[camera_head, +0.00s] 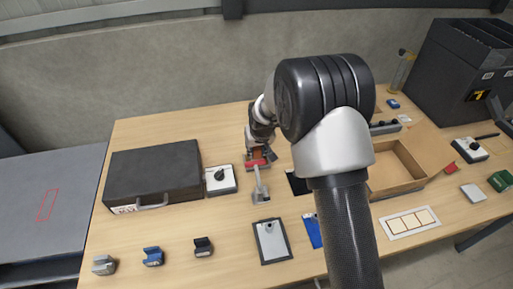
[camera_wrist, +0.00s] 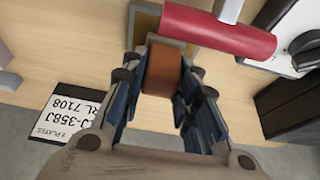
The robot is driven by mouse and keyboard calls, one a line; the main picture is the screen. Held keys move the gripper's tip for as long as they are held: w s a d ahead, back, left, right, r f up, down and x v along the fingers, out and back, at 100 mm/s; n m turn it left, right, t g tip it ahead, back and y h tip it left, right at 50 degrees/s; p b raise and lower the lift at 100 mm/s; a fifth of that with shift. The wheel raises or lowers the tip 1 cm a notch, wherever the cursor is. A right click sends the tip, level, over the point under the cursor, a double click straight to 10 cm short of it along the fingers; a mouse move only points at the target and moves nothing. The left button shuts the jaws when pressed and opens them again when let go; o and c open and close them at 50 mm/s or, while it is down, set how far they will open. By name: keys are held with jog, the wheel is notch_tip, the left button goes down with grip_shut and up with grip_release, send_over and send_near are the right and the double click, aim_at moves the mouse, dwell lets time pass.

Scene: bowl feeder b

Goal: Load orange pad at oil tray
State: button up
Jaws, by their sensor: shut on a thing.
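My gripper (camera_wrist: 161,82) has blue-sided fingers on both sides of an orange-brown block, which looks like the orange pad (camera_wrist: 162,66). It is shut on the pad. A red roller (camera_wrist: 215,28) with a pale handle lies right beside the pad. In the head view my gripper (camera_head: 264,150) is over the middle of the table, near the red roller (camera_head: 256,163), and the pad is hard to make out.
A black case (camera_head: 153,172) and a white box with a black knob (camera_head: 220,180) stand left of the gripper. A label card (camera_wrist: 72,120) lies nearby. A wooden tray (camera_head: 418,184) is right.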

jog(key=shift+f+b, duration=0.45)
jog(key=shift+f, duration=0.15)
dwell(1.6)
jog(key=shift+r, duration=0.15)
jog(key=shift+r+p, duration=2.25)
jog(key=shift+r, duration=1.2)
